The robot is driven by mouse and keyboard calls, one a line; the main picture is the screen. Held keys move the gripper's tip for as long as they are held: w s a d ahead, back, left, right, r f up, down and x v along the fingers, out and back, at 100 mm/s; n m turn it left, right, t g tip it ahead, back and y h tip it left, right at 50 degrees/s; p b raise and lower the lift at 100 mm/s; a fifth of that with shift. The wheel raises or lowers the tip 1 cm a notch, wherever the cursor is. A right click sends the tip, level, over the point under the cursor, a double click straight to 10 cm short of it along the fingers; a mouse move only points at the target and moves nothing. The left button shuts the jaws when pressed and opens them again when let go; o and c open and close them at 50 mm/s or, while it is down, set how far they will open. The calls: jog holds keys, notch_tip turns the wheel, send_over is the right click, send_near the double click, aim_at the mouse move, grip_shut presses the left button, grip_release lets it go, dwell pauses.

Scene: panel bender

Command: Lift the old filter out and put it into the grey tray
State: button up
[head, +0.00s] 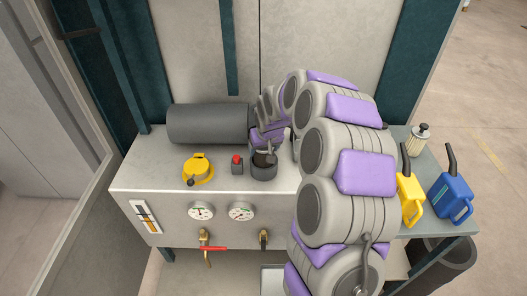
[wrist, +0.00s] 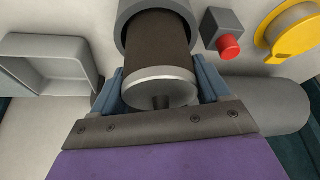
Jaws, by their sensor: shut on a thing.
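The old filter (wrist: 157,45) is a dark brown cylinder with a silver end cap. In the wrist view its far end is inside the round grey housing (wrist: 127,12), and much of its brown side shows outside the rim. My gripper (wrist: 160,88) is shut on the filter, with one blue finger on each side of the capped end. In the head view my gripper (head: 266,143) is right above the housing (head: 263,172). The grey tray (wrist: 50,41) is an open square box left of the housing in the wrist view; my arm seems to hide it in the head view.
A yellow lid (head: 198,169) and a red button (head: 237,162) sit left of the housing. A large grey cylinder (head: 205,124) lies behind. A pale filter (head: 419,139), yellow can (head: 411,196) and blue can (head: 453,199) stand on the right.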

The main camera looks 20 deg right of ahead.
jog(key=v, duration=0.2)
jog(key=w+p+v, duration=0.1)
jog(key=v, duration=0.1)
jog(key=shift+s+r, duration=0.15)
jog(key=shift+r, duration=0.35)
jog(key=s+a+p, duration=0.1)
jog(key=s+p, duration=0.1)
jog(key=s, duration=1.5)
jog(key=shift+a+p, duration=0.3)
jog(key=shift+a, duration=0.1)
